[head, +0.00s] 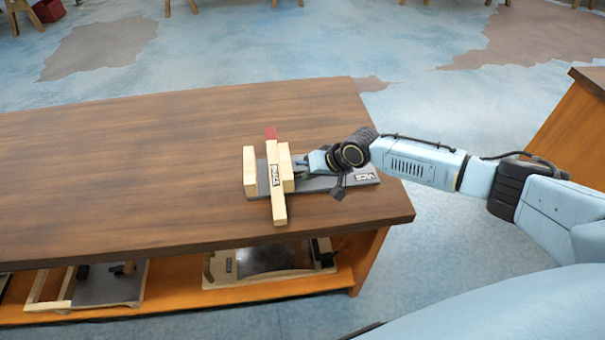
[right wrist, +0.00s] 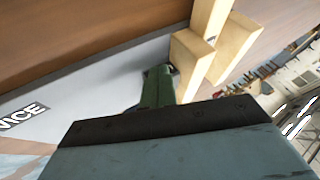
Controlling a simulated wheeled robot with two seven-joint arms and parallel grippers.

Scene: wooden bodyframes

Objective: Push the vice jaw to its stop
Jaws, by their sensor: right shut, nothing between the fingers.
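The vice lies near the table's right end, with a grey base plate (head: 360,176) labelled VICE. A pale wooden jaw block (head: 249,172) stands at its left, and the wooden vice jaw (head: 287,170) on the right. A long wooden bar (head: 279,208) with a red far end lies between them. My right gripper (head: 303,168) is shut and empty, low over the plate just right of the vice jaw. In the right wrist view a green piece (right wrist: 157,88) reaches toward the jaw block (right wrist: 190,58); I cannot tell whether it touches. My left gripper is out of view.
The wooden table top (head: 130,160) is clear to the left of the vice. A lower shelf (head: 180,292) holds several trays and boards. Another wooden table (head: 570,130) stands at the right, across a strip of floor.

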